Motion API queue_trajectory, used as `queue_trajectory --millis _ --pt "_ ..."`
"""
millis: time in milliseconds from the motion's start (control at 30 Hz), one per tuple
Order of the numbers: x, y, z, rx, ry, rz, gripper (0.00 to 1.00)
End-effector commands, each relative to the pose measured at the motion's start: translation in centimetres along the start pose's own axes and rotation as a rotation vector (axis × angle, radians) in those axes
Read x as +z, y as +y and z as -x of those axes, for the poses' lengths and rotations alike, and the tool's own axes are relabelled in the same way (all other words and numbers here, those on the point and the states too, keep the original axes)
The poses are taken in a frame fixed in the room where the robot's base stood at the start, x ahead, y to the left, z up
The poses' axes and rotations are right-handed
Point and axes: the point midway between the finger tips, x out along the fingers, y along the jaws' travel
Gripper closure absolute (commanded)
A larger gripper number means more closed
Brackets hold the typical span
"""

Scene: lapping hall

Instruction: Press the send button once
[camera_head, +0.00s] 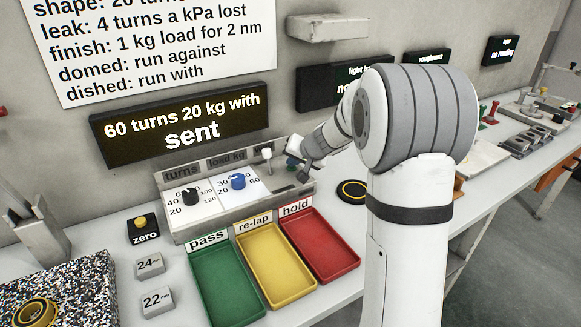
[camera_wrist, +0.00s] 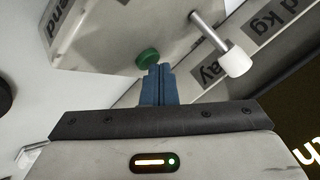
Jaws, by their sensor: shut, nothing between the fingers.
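The send button is a small green round button (camera_wrist: 148,57) on a pale panel in the wrist view. A label ending in "end" (camera_wrist: 66,20) is partly in view beside it. My gripper (camera_wrist: 159,72) is shut and empty. Its blue fingertips are right by the button's edge and overlap it slightly in the picture; I cannot tell whether they touch. In the head view my gripper (camera_head: 294,164) is at the right end of the grey control box (camera_head: 195,232), where it hides the button. The display (camera_head: 182,124) reads "60 turns 20 kg with sent".
A white-tipped lever (camera_wrist: 237,62) stands close beside my fingers; it also shows in the head view (camera_head: 267,153). The box carries a black knob (camera_head: 190,196) and a blue knob (camera_head: 238,181). Green (camera_head: 195,265), yellow (camera_head: 247,236) and red (camera_head: 350,265) trays lie in front.

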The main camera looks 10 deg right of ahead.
Motion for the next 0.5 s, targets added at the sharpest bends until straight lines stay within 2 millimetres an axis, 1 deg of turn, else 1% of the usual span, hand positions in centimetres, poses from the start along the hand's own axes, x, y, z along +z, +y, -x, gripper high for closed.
queue_trajectory --millis 333,500 --pt "0.07 0.07 -0.06 0.000 -0.001 -0.001 1.00" --pt "-0.24 -0.23 0.36 0.000 -0.001 0.000 1.00"
